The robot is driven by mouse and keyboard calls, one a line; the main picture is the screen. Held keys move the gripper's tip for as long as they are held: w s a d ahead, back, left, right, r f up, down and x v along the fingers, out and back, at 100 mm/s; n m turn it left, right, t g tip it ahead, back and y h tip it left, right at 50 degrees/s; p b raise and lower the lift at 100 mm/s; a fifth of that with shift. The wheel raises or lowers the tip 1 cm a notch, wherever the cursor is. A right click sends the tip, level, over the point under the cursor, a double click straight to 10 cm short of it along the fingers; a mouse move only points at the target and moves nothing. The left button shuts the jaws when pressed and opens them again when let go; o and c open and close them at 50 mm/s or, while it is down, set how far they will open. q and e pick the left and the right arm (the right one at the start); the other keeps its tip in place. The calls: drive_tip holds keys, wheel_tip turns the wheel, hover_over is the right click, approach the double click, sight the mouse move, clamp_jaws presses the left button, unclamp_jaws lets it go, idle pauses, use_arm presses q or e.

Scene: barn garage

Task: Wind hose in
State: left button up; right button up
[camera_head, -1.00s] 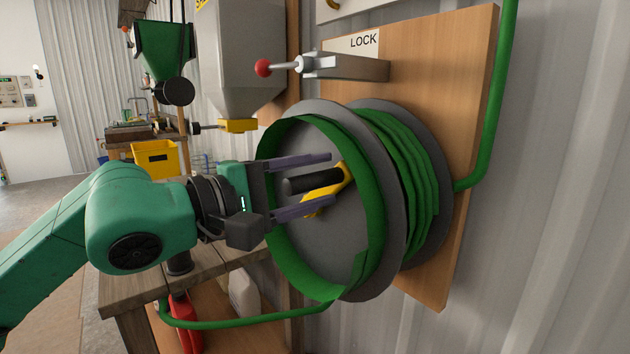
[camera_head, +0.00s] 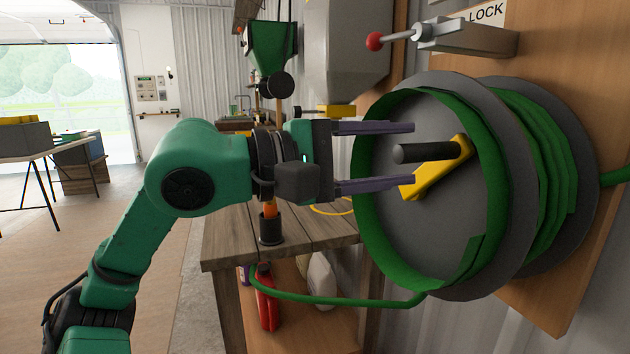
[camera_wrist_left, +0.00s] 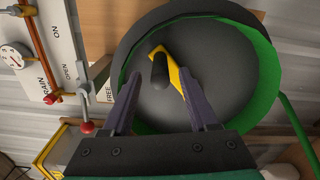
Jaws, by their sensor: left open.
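The hose reel (camera_head: 420,235) is a grey drum mounted on a wooden wall board, with green hose (camera_head: 540,150) wound on it. A yellow crank (camera_head: 432,180) with a black handle (camera_head: 425,152) sits on its face. My left gripper (camera_head: 412,155) is open, its two purple fingers pointing at the reel. In the head view the handle's free end lies between the fingertip heights. In the left wrist view the handle (camera_wrist_left: 159,72) stands beyond the open fingers and nothing is gripped. A run of hose (camera_head: 340,301) hangs from the reel's lower side. My right gripper is not in view.
A lock lever with a red knob (camera_head: 375,41) juts out above the reel, beside a LOCK label (camera_head: 487,13). A wooden workbench (camera_head: 310,235) stands below, with a red bottle (camera_head: 266,305) on its lower shelf. The floor at left is open.

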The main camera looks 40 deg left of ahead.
use_arm(q)
drive_tip(key=v, duration=0.1)
drive_tip(key=b+v, duration=0.1)
drive_tip(key=v, duration=0.1)
drive_tip(key=shift+f, duration=0.25)
drive_tip(key=b+v, duration=0.2)
drive_tip(key=v, duration=0.4)
drive_tip(key=shift+s+a+r, duration=0.15)
drive_tip(key=shift+r, duration=0.05)
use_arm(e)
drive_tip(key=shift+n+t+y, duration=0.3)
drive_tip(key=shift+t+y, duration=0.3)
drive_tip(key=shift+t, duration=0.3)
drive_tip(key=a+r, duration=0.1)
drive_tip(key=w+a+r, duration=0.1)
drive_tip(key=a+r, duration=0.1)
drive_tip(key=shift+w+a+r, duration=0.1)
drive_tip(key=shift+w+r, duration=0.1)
